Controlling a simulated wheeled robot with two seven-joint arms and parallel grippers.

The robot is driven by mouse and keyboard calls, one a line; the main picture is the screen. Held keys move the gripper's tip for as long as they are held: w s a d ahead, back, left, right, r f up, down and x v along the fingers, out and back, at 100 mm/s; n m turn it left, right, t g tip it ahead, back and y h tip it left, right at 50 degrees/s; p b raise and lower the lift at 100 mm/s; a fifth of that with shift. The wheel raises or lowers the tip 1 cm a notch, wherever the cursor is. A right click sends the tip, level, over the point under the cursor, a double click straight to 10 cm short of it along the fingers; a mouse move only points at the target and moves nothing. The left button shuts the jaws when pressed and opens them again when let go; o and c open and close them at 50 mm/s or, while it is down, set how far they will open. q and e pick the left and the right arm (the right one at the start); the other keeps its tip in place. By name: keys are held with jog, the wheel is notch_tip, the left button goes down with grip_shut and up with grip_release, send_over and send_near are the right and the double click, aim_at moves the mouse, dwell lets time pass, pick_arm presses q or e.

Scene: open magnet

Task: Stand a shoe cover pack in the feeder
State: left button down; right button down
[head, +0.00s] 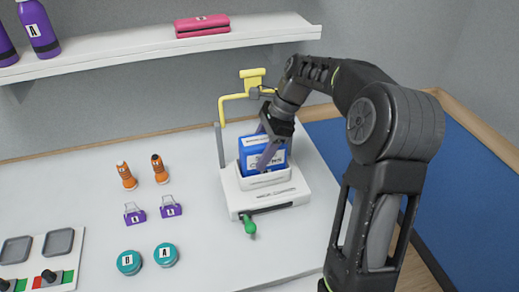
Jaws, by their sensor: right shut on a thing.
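The shoe cover pack (250,151) is a blue box with a white label. It stands nearly upright in the pocket of the white feeder (262,203) on the bench. My right gripper (268,151) reaches down from above and is shut on the pack, its fingers covering part of the front. The feeder's front wall hides the pack's lower part, so I cannot tell whether it rests on the bottom. The feeder has a green-handled lever (250,227) at its front and a yellow bracket (246,88) above it at the back. My left gripper is out of view.
Orange figures (127,177), purple clips (171,207) and teal discs (166,254) stand left of the feeder. A control panel (45,258) is at the bottom left. A shelf (150,48) with purple bottles (40,30) and a pink case (202,26) hangs above.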

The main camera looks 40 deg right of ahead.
aim_at(267, 138)
jog(key=shift+f, duration=0.15)
jog(key=shift+c, duration=2.2)
grip_release()
jog(key=v, duration=0.5)
jog(key=shift+d+r+b, duration=0.15)
jog(key=shift+r+b, duration=0.05)
jog(key=shift+b, duration=0.2)
jog(key=shift+p+v, duration=0.85)
jog(key=shift+p, duration=0.05)
jog(key=shift+s+r, duration=0.1)
jog(key=shift+r, duration=0.3)
